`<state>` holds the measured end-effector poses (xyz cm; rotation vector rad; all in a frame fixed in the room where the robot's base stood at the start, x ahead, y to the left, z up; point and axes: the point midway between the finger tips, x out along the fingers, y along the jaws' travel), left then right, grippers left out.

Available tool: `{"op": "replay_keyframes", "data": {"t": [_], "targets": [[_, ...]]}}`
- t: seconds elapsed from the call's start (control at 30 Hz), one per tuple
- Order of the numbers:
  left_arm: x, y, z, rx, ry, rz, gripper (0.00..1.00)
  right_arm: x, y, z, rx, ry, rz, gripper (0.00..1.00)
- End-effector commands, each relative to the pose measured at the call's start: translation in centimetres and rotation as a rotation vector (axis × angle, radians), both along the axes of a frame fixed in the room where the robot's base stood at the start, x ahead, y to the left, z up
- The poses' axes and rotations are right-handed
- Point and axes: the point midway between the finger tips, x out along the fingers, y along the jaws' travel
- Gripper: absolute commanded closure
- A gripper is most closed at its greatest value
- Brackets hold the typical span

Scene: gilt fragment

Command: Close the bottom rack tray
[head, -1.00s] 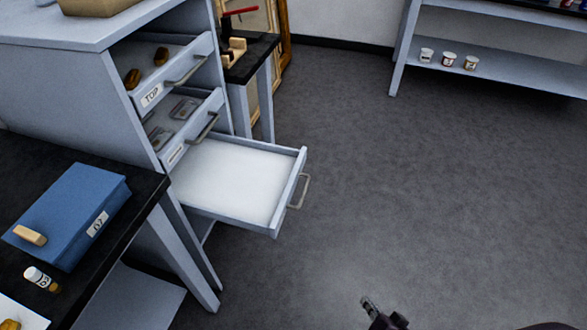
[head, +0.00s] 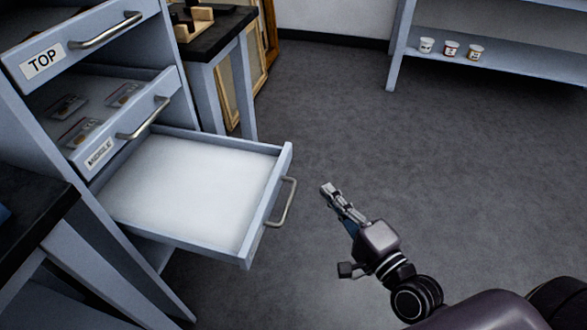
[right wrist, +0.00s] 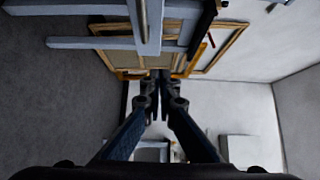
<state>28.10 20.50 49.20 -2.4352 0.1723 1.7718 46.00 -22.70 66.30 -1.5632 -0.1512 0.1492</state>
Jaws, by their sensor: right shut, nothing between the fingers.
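The bottom rack tray (head: 185,190) is pulled far out of the grey rack and looks empty, with a white base. Its metal handle (head: 284,203) is on the front panel, facing right. My right gripper (head: 327,189) is shut and empty, just to the right of the handle and apart from it. In the right wrist view the shut fingers (right wrist: 158,88) point toward wooden frames, with grey rack parts above them. The left gripper is not in view.
The middle tray (head: 115,115) holds small packets and is partly out, as is the top tray (head: 80,45). A black-topped table (head: 35,210) stands at left. A shelf (head: 500,72) with small cups stands at the back right. The floor (head: 430,150) between is clear.

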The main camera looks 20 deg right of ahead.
Motion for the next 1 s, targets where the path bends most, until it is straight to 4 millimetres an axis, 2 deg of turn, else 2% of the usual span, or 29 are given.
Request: {"op": "replay_keyframes", "data": {"t": [0.43,0.7,1.0], "targets": [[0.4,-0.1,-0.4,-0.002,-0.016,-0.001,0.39,8.1,1.6,0.1,0.001,-0.004,-0.001,1.00],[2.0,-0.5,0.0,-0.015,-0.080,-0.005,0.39,9.6,4.4,-0.1,0.001,0.000,0.000,1.00],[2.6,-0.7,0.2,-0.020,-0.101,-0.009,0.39,9.8,4.8,0.0,-0.003,0.000,0.000,1.00]]}}
